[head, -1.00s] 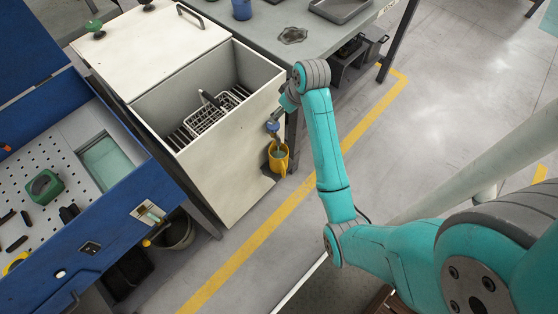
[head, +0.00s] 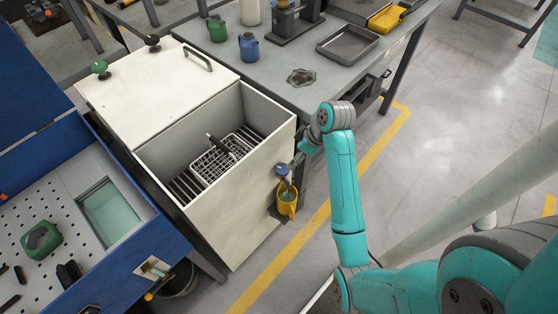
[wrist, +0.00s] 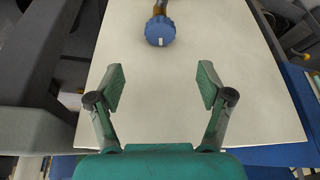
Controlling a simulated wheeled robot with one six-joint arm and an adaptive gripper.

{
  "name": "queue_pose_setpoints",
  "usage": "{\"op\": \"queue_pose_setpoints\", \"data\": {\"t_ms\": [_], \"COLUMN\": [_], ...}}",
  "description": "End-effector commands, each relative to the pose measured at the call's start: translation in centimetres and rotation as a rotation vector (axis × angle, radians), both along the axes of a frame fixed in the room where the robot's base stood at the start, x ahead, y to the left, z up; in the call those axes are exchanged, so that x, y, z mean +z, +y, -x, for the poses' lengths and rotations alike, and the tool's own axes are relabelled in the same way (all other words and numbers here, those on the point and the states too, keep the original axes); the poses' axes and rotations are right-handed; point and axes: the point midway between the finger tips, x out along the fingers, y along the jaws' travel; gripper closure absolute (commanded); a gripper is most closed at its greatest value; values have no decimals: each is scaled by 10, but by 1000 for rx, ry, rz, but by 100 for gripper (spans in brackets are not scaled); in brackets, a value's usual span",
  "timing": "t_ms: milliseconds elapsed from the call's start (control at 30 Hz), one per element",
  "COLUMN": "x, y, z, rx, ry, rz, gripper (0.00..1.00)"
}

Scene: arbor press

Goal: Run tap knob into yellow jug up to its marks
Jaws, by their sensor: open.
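The yellow jug (head: 287,206) stands upright under the tap on the front of the cream tank. Its inside looks grey-green, but its marks and any liquid level are too small to read. The blue tap knob (head: 282,170) is just above the jug; in the wrist view the knob (wrist: 160,31) shows a white mark and a brass stem behind it. My gripper (wrist: 161,82) is open and empty, its two fingers spread with the knob beyond their tips and centred between them. In the head view my wrist is just up and right of the knob; the fingers are hard to make out.
The cream tank (head: 215,213) is open, with a wire basket (head: 213,163) inside. A blue bench (head: 150,262) stands at left. A grey worktable (head: 300,95) holds mugs, a tray and a press behind.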

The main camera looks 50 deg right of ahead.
Motion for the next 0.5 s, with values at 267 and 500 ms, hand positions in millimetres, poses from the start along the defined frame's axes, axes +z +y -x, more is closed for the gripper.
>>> {"op": "queue_pose_setpoints", "data": {"t_ms": [267,500], "x": [-29,-68], "y": [5,11], "z": [-9,-24], "rx": [13,13], "ry": [2,3], "rz": [-3,-4], "gripper": [21,21]}}
